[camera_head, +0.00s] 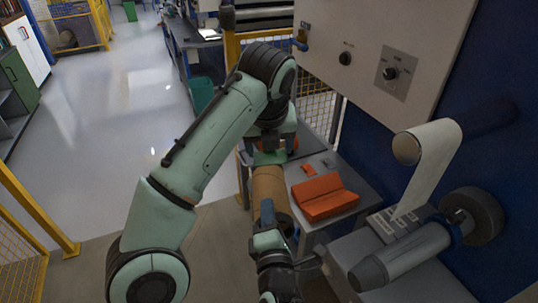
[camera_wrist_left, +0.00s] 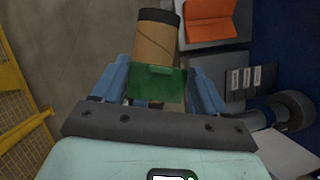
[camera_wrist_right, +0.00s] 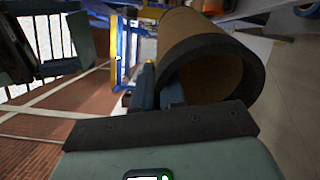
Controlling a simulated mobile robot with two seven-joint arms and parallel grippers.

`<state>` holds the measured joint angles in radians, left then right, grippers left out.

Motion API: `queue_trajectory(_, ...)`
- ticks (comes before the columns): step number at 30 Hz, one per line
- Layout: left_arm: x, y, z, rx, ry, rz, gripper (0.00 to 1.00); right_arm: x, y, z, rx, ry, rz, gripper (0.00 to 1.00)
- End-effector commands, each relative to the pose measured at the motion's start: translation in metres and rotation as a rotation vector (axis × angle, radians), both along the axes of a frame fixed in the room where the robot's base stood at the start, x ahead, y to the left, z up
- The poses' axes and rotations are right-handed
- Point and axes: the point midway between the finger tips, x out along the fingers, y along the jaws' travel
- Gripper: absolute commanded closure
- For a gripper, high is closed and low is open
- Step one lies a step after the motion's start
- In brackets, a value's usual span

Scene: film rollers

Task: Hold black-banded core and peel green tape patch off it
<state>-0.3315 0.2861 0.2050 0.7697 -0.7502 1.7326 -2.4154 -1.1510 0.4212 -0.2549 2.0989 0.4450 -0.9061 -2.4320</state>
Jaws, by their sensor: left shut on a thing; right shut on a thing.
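The brown cardboard core (camera_head: 268,186) is held lengthwise between my two grippers in the head view. Its black-banded open end (camera_wrist_right: 248,62) fills the upper middle of the right wrist view. My right gripper (camera_wrist_right: 160,86) is shut on the core's wall at that end; one finger appears inside the tube. Whether the patch still touches the core is unclear.
An orange folded block (camera_head: 324,197) lies on the grey side table just right of the core. A machine with a white web (camera_head: 428,165) and a grey roller (camera_head: 405,255) stands further right. Yellow fencing (camera_head: 25,215) is at the left. Open floor lies left of my arm.

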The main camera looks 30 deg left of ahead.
Motion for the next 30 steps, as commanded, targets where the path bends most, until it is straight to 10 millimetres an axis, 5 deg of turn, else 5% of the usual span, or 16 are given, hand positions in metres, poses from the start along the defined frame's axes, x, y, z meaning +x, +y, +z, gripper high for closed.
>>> queue_trajectory(17, -0.001, 0.000, 0.007, -0.002, 0.001, 0.000, 0.55, -0.002, 0.000, 0.002, 0.002, -0.002, 0.001, 1.00)
queue_trajectory(30, 0.001, 0.000, 0.021, -0.001, -0.006, 0.000, 0.55, -0.036, -0.006, 0.011, 0.002, -0.003, 0.002, 1.00)
